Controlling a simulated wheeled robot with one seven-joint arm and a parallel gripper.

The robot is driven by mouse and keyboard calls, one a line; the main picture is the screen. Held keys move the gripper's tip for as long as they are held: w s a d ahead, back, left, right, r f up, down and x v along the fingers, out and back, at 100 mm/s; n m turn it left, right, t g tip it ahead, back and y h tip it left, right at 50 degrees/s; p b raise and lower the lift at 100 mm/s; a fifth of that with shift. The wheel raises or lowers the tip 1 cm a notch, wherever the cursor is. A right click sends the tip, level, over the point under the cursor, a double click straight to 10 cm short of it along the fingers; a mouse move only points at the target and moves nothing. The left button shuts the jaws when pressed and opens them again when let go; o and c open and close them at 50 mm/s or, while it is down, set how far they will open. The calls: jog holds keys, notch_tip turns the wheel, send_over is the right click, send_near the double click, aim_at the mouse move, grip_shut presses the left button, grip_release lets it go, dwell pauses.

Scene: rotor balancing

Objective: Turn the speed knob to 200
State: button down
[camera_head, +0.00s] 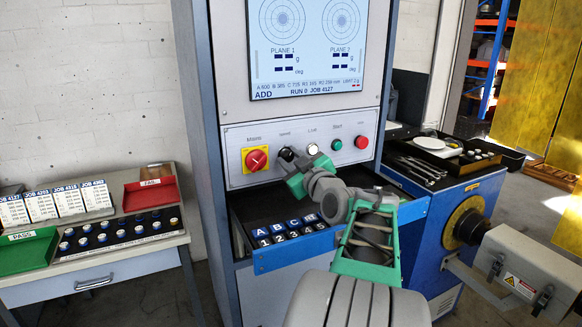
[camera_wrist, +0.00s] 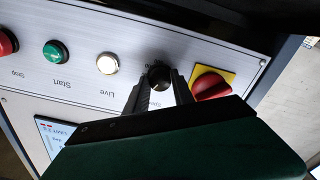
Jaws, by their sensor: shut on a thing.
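The speed knob is a small black knob (camera_wrist: 159,76) on the grey control panel. In the wrist view my gripper (camera_wrist: 159,88) has its two dark fingers on either side of the knob, shut on it. In the head view my gripper (camera_head: 291,163) reaches the panel at the knob (camera_head: 286,154), and the arm partly hides it. The label beside the knob is only partly readable, and the knob's pointer setting cannot be made out.
The red Mains switch (camera_head: 257,159) on its yellow plate is close beside the knob. The white Live lamp (camera_head: 312,149), green Start button (camera_head: 337,145) and red Stop button (camera_head: 362,142) are on the other side. The screen (camera_head: 306,45) is above; a drawer (camera_head: 262,262) sticks out below.

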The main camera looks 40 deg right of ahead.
jog(key=shift+f+m+b, duration=0.15)
jog(key=shift+m+b, duration=0.3)
jog(key=shift+m, duration=0.55)
jog(key=c, duration=1.1)
grip_release()
